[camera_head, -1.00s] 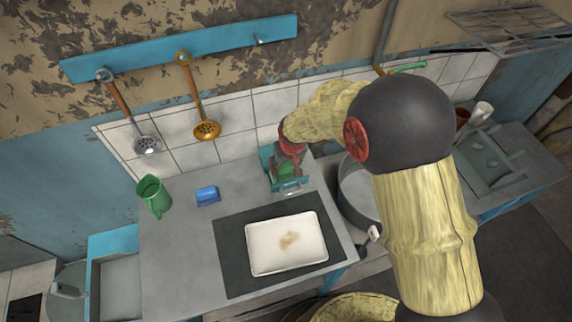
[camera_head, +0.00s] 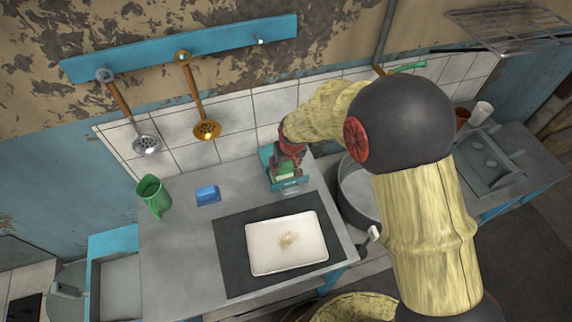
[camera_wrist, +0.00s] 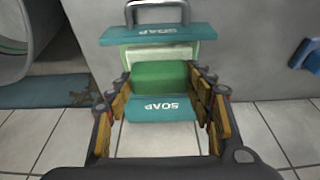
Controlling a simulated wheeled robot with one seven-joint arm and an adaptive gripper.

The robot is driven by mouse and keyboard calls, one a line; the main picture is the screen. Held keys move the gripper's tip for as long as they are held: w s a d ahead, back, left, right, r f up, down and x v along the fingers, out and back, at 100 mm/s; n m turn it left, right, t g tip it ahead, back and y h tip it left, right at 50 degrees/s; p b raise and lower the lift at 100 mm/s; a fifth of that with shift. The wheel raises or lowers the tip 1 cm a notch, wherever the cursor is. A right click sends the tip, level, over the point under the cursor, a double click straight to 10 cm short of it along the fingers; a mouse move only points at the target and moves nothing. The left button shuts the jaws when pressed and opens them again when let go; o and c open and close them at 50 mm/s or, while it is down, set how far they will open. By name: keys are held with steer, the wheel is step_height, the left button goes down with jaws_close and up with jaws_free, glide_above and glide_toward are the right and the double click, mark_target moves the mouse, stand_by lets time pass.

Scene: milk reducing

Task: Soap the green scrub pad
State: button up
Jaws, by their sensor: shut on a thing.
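The green scrub pad (camera_wrist: 160,76) is between the fingers of my gripper (camera_wrist: 163,100), which is shut on it. It also shows in the head view (camera_head: 286,170) below the gripper. The teal soap dispenser (camera_wrist: 160,34) has "SOAP" lettering and a grey metal bar (camera_wrist: 157,5) at its front. A second teal lettered panel (camera_wrist: 160,107) lies just on the other side of the pad. The pad is at the dispenser, between these panels. In the head view the dispenser (camera_head: 292,184) stands near the tiled wall, and my gripper partly covers it.
A white tray with a brown stain (camera_head: 262,262) lies on a dark mat (camera_head: 232,265). A blue sponge-like block (camera_head: 207,194) and a green jug (camera_head: 153,196) stand to the left. A large metal pot (camera_head: 362,190) is close on the right. Ladles (camera_head: 205,128) hang on the wall.

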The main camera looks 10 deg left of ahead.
mark_target(286, 164)
steer(key=shift+s, duration=0.1)
steer(key=shift+r+p, duration=2.15)
steer(key=shift+r, duration=1.35)
